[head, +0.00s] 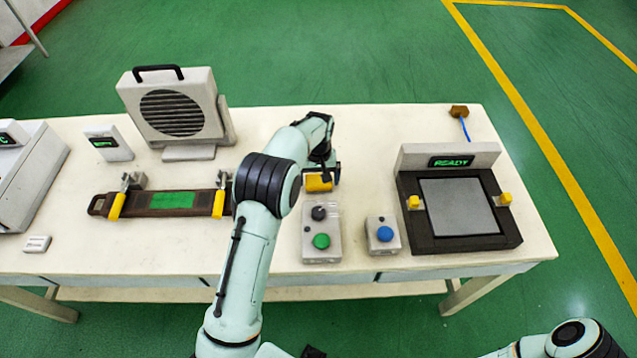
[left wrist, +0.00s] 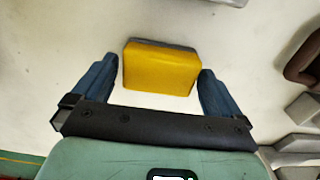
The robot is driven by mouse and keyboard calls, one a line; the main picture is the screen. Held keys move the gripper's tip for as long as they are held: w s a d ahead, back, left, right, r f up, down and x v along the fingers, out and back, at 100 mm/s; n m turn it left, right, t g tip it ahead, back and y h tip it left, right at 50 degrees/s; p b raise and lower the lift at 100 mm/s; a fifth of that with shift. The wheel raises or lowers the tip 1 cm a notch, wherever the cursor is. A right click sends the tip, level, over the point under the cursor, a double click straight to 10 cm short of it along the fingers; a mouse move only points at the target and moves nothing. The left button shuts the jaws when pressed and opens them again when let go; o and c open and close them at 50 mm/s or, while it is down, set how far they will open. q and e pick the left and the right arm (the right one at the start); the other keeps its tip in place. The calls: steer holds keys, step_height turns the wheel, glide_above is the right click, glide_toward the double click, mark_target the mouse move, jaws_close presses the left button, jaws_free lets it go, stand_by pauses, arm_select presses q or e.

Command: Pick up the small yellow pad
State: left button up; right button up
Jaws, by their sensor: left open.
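The small yellow pad (left wrist: 160,70) is a yellow block with a grey layer along its far edge. In the left wrist view it lies between the two fingers of my left gripper (left wrist: 158,82), with light gaps on both sides. In the head view the pad (head: 318,183) shows below the gripper (head: 322,172), partly hidden by it, above the table behind the button box. Whether the pad rests on the table or on something cannot be told. My right gripper is not in view; only part of that arm shows at the bottom right.
A box with a black knob and green button (head: 321,240) and a blue-button box (head: 382,235) stand in front. A framed plate device (head: 460,208) is at right. A dark bar with yellow handles (head: 160,203) and a fan unit (head: 175,110) are at left.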

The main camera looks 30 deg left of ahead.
mark_target(319, 180)
arm_select(q)
steer(key=shift+f, duration=0.5)
steer(key=shift+c, duration=0.3)
steer(key=shift+r, duration=0.1)
steer(key=c, duration=0.7)
steer(key=shift+c, duration=0.2)
step_height(319, 180, up, 20)
steer(key=p, duration=0.2)
steer(key=shift+p, duration=0.35)
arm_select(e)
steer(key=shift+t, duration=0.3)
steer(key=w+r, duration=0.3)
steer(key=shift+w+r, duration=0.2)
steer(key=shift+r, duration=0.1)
